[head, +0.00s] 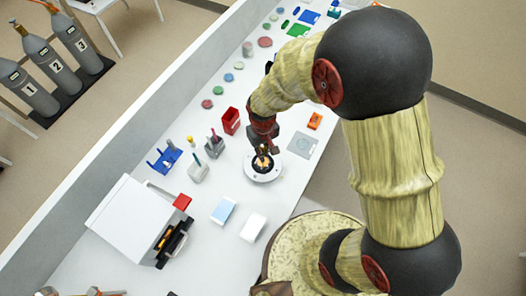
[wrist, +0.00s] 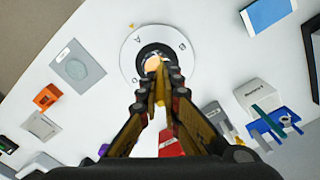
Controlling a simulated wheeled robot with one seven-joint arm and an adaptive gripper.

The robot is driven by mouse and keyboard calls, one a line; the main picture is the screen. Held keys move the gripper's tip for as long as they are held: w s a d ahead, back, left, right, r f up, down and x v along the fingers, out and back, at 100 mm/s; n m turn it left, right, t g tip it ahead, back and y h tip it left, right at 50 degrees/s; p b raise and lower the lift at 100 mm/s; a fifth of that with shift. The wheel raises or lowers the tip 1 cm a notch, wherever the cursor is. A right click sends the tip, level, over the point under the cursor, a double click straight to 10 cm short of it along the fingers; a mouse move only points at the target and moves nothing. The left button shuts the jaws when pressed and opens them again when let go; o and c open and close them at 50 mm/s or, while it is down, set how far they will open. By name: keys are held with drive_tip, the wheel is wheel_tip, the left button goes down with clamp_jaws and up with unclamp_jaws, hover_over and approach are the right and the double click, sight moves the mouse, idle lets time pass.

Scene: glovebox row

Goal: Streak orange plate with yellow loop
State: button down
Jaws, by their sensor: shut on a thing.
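My gripper (head: 264,150) points down over a round white turntable (head: 249,174) with a dark centre. In the wrist view the fingers (wrist: 158,88) are shut on a thin yellow piece, the yellow loop (wrist: 160,84). Its lower end is over the turntable's centre; I cannot tell whether it touches. The orange plate (wrist: 152,62) shows as a pale orange patch in the dark centre, partly hidden by the fingers. The turntable's white rim in the wrist view (wrist: 127,52) carries letters, including A, B and D.
A grey pad (head: 303,146) and an orange box (head: 314,120) lie to the right. A white machine (head: 130,220) and two small boxes (head: 223,210) stand nearer.

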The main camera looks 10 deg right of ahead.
drive_tip(key=shift+w+d, duration=1)
drive_tip(key=shift+w, duration=0.25)
idle(1.9)
drive_tip(key=shift+w+a, duration=0.25)
drive_tip(key=shift+a, duration=0.05)
idle(0.4)
drive_tip(key=shift+s+a, duration=1.05)
drive_tip(key=shift+s, duration=0.15)
idle(2.0)
drive_tip(key=shift+w+a, duration=0.25)
drive_tip(key=shift+a, duration=0.05)
idle(0.7)
